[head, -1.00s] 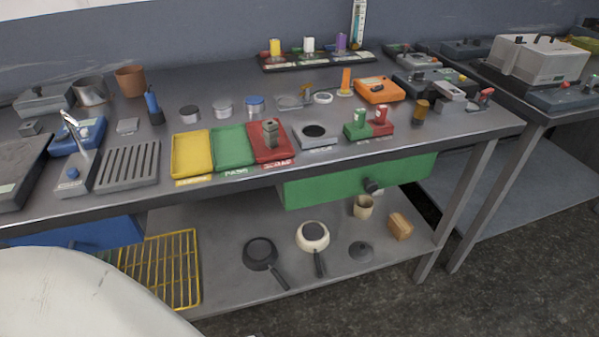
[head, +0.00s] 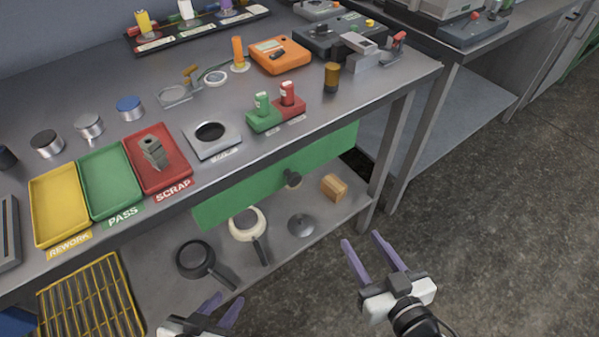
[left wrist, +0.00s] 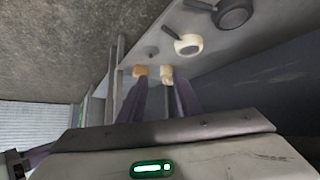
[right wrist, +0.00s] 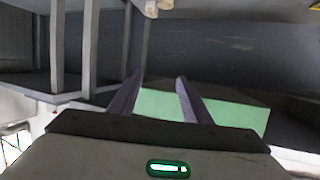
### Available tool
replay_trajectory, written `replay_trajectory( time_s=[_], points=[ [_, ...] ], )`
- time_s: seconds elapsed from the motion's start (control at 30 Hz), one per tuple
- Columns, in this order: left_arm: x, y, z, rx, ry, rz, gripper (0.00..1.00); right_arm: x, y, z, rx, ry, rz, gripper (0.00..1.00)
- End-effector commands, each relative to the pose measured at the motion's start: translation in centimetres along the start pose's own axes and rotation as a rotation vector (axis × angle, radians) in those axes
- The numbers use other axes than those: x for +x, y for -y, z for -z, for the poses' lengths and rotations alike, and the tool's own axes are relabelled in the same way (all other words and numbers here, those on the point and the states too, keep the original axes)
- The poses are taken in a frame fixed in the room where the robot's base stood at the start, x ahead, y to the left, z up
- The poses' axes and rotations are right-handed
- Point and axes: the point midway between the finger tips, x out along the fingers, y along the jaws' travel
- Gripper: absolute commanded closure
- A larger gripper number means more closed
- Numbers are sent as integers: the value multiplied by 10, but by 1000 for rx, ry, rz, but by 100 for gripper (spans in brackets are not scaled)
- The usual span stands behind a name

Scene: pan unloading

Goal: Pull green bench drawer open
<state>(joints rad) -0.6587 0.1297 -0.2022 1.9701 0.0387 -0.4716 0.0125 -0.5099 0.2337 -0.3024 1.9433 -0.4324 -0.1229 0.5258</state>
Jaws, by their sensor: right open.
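The green bench drawer (head: 328,156) is under the bench top, with its front about in line with the bench edge, and looks closed. Its dark round knob (head: 291,179) is on the front face. My right gripper (head: 362,243) is open and empty, in front of the drawer and to the right of the knob, apart from both. In the right wrist view, the green drawer front (right wrist: 235,113) shows beyond the fingers; the knob cannot be made out there. My left gripper (head: 226,300) is open and empty at the bottom of the head view, near the lower shelf's front edge.
The lower shelf holds a dark pan (head: 195,258), a cream pan (head: 247,224), a lid (head: 301,225) and a wooden block (head: 334,187). A bench leg (head: 385,160) stands right of the drawer. Trays and fixtures crowd the bench top. The floor at right is clear.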

Motion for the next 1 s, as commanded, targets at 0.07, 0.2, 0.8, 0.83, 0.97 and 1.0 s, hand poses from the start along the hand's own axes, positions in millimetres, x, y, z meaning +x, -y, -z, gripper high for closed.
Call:
replay_trajectory(
  time_s=[0.07,0.2,0.8,0.83,0.97,1.0],
  points=[
    [-5,-2,-13,-6,28,-1,69,9,18,44,-33,-130,92,56],
    [-9,-4,-33,-12,69,-3,69,10,50,82,-67,-251,247,56],
    [-9,2,-13,-9,34,5,69,81,93,115,-78,-286,323,56],
    [-9,2,-13,-9,34,6,69,85,94,115,-77,-285,322,56],
    [-9,2,-14,-9,36,6,69,97,98,118,-77,-284,321,56],
    [-9,2,-15,-9,37,6,69,99,98,118,-77,-284,321,56]
  ],
)
